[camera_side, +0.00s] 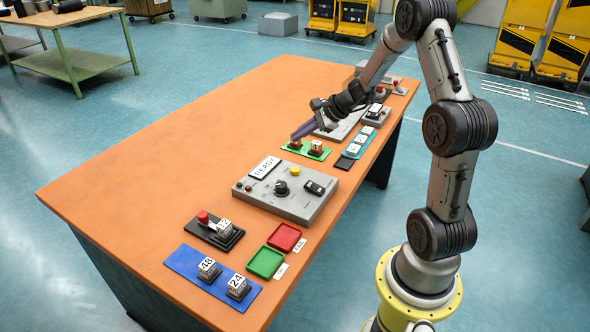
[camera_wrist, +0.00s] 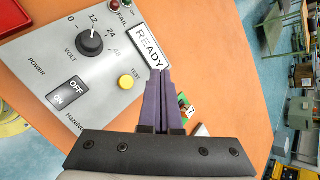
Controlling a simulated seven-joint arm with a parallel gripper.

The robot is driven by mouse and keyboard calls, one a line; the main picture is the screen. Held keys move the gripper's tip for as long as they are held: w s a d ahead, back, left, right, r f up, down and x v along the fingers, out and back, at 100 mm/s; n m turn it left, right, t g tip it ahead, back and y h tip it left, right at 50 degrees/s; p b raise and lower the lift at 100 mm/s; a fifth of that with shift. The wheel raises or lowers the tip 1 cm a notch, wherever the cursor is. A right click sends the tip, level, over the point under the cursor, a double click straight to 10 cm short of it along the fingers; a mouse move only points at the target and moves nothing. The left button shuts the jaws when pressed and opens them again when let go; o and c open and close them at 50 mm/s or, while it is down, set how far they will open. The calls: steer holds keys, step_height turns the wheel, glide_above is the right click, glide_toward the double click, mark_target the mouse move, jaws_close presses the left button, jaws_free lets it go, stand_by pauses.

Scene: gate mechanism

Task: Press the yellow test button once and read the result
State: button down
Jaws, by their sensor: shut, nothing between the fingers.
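The grey tester box (camera_side: 300,208) sits on the orange table. Its round yellow test button (camera_side: 295,171) shows uncovered beside the word TEST in the wrist view (camera_wrist: 127,82). The display (camera_wrist: 149,46) reads READY. The black VOLT knob (camera_wrist: 90,42) seems to point near 12. A black rocker switch (camera_wrist: 70,93) carries OFF and ON. Small red (camera_wrist: 113,4) and green (camera_wrist: 128,8) lamps sit at the FAIL end; I cannot tell whether either is lit. My gripper (camera_side: 293,137) is shut and empty, its purple fingers (camera_wrist: 158,74) above the table beyond the box, apart from the button.
A green mat (camera_side: 294,150) with small blocks lies below my gripper. A blue mat (camera_side: 190,266) with blocks marked 48 and 24, green (camera_side: 265,262) and red (camera_side: 285,237) trays, and a black base with block 12 (camera_side: 224,226) stand nearer. The table's left half is clear.

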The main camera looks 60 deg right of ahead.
mark_target(299, 169)
steer(key=shift+f, duration=4.2)
steer(key=shift+f, duration=0.1)
steer(key=shift+f, duration=0.3)
steer(key=shift+f, duration=0.55)
steer(key=shift+r, duration=0.95)
steer(key=shift+r, duration=2.55)
